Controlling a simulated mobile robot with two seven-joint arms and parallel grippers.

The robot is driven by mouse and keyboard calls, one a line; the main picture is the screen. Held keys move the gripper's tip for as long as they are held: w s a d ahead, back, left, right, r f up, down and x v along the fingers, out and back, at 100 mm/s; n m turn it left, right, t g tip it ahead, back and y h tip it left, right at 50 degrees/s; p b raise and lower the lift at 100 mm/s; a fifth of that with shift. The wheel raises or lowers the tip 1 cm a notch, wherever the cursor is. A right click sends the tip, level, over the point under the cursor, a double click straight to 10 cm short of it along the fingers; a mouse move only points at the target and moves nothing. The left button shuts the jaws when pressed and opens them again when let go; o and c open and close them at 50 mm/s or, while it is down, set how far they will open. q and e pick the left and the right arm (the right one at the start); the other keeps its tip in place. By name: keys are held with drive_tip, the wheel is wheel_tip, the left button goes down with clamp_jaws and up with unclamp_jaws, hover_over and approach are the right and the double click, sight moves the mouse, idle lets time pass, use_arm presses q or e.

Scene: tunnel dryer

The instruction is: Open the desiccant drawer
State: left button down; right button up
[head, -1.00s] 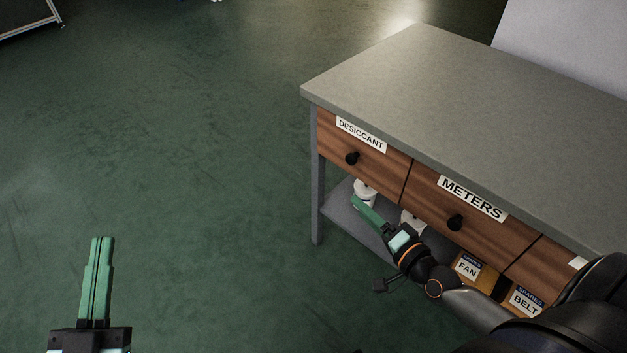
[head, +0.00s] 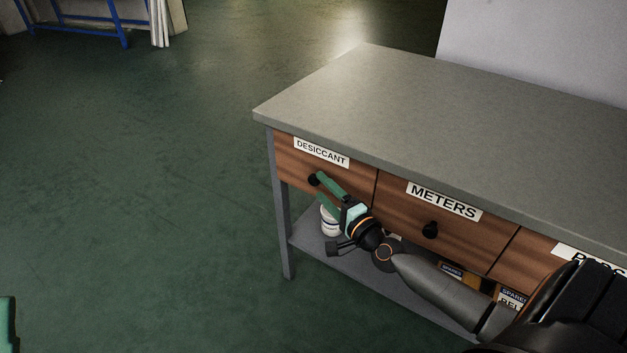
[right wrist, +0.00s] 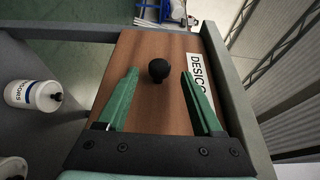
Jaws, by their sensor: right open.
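The desiccant drawer (head: 345,183) is the leftmost wooden drawer under the bench top, and it is shut. Its white label (head: 321,152) reads DESICCANT. Its round black knob (head: 313,180) shows beside my right gripper's fingertips. My right gripper (head: 321,187) is in front of this drawer, with its green fingers apart. In the right wrist view the knob (right wrist: 158,70) lies just beyond and between the open fingertips, and nothing is held. Of my left gripper, only a green piece (head: 8,323) shows at the lower left edge of the head view.
The METERS drawer (head: 460,233), with its own black knob, is to the right. A white bottle (head: 329,220) stands on the lower shelf (head: 330,257), with boxes further right. The grey bench top (head: 440,125) is bare. The floor to the left is clear.

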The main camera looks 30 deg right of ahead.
sight(317, 184)
drive_tip(key=w, duration=0.3)
drive_tip(key=shift+w, duration=0.25)
use_arm(q)
drive_tip(key=shift+s+d+r+m+h, duration=0.1)
drive_tip(key=shift+s+r+m+h, duration=0.7)
drive_tip(key=shift+m+h, duration=0.15)
use_arm(e)
drive_tip(key=shift+w, duration=0.55)
use_arm(q)
drive_tip(key=shift+w+f, duration=0.1)
use_arm(e)
clamp_jaws()
